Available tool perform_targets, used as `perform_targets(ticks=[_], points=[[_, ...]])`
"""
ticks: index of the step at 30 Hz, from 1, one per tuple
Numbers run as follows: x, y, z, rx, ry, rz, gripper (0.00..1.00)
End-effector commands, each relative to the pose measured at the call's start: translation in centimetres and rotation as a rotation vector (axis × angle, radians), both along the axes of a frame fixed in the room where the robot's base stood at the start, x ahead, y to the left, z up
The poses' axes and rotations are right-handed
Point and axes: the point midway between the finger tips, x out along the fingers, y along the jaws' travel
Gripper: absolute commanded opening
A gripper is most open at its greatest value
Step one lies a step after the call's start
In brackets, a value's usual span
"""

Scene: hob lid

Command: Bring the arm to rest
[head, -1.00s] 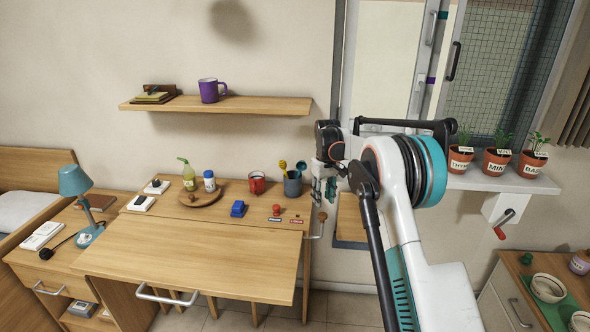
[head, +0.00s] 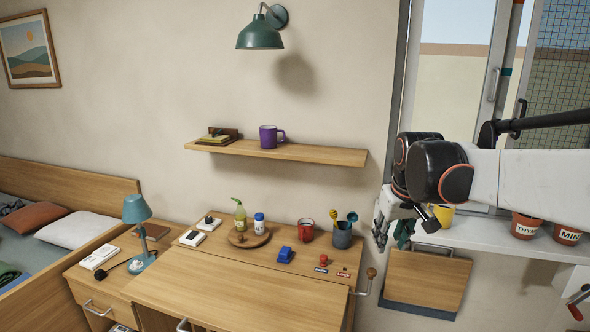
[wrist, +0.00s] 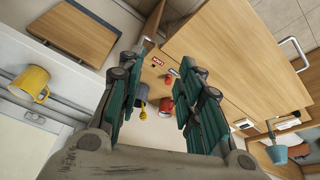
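My gripper (head: 384,232) hangs at the end of my arm (head: 530,185), in front of the wall beside the window. In the wrist view its two green fingers (wrist: 159,75) stand wide apart, open, with nothing between the tips. The arm comes in from the right edge of the head view. A wooden panel with a handle (head: 426,280) is below the gripper, under the window ledge; it also shows at the upper left of the wrist view (wrist: 78,38).
A desk (head: 230,295) with a red mug (head: 306,231), a utensil cup (head: 342,236) and small items stands left of the gripper. A yellow mug (head: 444,215) and potted herbs (head: 525,226) are on the window ledge (head: 480,238). A shelf (head: 300,153) holds a purple mug (head: 270,136).

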Motion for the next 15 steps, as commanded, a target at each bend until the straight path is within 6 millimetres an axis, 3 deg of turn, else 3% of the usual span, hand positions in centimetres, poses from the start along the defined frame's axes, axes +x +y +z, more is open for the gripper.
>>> perform_targets(ticks=[1,8,15], points=[[-1.8,0.2,0.3,0.002,-0.015,-0.006,0.33],[-9.0,1.0,0.7,0.016,-0.093,-0.037,0.33],[-16.1,1.6,-0.8,0.035,-0.172,-0.067,0.33]])
